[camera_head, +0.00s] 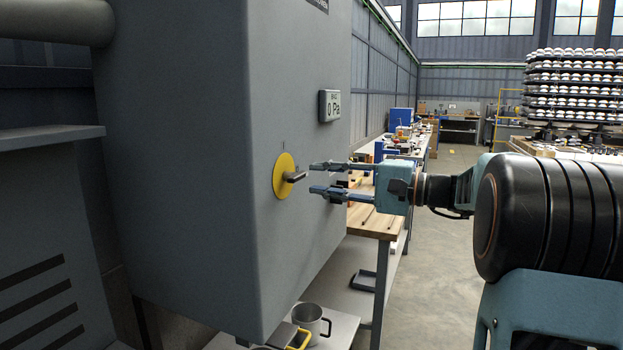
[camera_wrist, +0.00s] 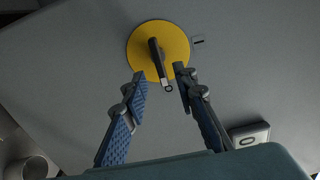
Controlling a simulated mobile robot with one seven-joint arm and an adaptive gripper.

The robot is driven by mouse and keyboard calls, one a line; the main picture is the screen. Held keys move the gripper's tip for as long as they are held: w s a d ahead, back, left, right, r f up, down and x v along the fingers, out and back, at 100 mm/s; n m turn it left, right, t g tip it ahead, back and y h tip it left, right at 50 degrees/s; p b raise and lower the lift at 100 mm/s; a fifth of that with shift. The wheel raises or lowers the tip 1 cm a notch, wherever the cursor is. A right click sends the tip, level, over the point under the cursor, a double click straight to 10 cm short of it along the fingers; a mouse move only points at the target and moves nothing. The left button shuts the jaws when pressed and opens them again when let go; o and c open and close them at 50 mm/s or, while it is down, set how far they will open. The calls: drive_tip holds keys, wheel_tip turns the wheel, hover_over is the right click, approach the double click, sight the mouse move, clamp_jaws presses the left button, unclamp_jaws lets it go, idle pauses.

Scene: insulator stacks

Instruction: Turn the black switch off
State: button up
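The black switch (camera_head: 295,176) is a short handle on a round yellow plate (camera_head: 281,178), fixed to the side of a large grey cabinet (camera_head: 225,120). In the wrist view the black switch (camera_wrist: 157,62) lies near the middle of the yellow plate (camera_wrist: 172,40), its ringed end pointing toward my gripper. My gripper (camera_head: 311,178) is open and faces the plate from the right in the head view. In the wrist view my gripper (camera_wrist: 160,80) has its two fingertips on either side of the handle's outer end, with gaps to both. I cannot tell whether the fingers touch the plate.
A metal mug (camera_head: 310,322) stands on a low surface below. A wooden-topped workbench (camera_head: 372,222) is behind my gripper. Open floor (camera_head: 440,260) lies to the right.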

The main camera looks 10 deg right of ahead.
drive_tip(key=v, duration=0.8)
drive_tip(key=shift+s+d, duration=0.25)
drive_tip(key=shift+d, duration=0.05)
